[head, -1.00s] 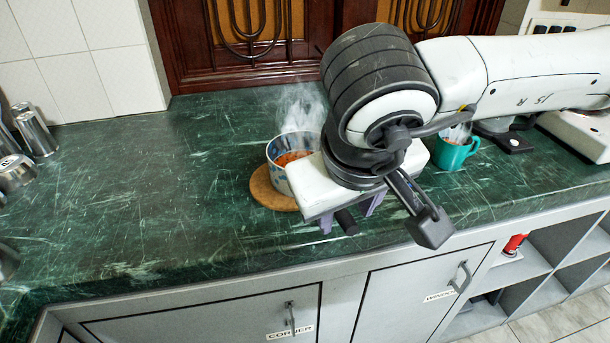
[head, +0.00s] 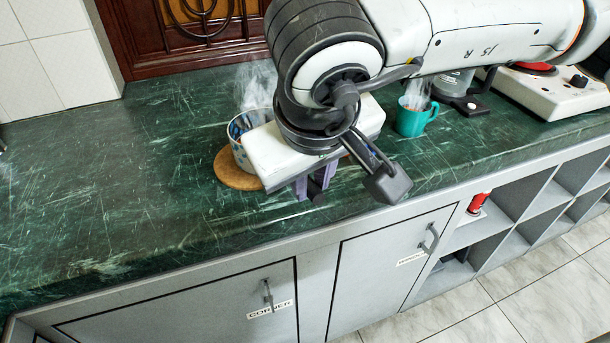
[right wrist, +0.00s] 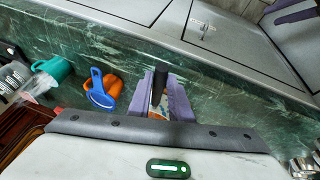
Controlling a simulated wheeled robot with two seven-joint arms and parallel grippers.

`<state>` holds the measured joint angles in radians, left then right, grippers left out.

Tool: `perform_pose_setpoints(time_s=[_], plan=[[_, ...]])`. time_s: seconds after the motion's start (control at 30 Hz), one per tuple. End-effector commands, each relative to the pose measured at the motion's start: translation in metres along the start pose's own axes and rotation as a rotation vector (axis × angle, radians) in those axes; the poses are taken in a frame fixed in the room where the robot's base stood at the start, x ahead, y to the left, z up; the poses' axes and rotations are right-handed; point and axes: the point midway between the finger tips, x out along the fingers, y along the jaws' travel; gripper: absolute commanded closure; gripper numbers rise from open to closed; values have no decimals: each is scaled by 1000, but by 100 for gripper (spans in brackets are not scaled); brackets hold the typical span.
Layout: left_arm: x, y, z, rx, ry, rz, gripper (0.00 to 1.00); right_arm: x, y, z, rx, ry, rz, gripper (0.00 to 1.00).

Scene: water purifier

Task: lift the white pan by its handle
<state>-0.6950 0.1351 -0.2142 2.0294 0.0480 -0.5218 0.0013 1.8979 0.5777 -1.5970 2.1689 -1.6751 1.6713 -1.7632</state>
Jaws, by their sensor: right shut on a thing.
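The white pan (head: 241,150) with a blue pattern stands over a round wooden trivet (head: 230,178) and steams. Most of it is hidden behind my right gripper (head: 314,186). My right gripper is shut on the pan's dark handle (right wrist: 160,80), which shows between its purple fingers in the right wrist view. I cannot tell whether the pan's base touches the trivet. A purple part at the top right corner of the right wrist view looks like part of my left gripper (right wrist: 296,13); its opening is not shown.
A steaming teal mug (head: 412,117) stands right of the pan, before a white appliance (head: 550,92) with a red top. In the right wrist view a blue object (right wrist: 99,91) lies by an orange one (right wrist: 116,86). The counter left of the trivet is clear.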

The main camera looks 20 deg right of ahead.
Motion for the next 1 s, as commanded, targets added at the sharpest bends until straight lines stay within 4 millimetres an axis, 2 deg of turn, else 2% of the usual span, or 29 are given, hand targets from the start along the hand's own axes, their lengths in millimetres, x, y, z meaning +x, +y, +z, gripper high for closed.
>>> perform_pose_setpoints(time_s=[0.6, 1.0], plan=[[-4, 0, -2, 2, -5, -1, 63, -55, 11, -25, 4, 10, -1, 100], [-5, 0, -3, 3, -6, -2, 63, -81, 17, -35, 2, 8, -1, 100]])
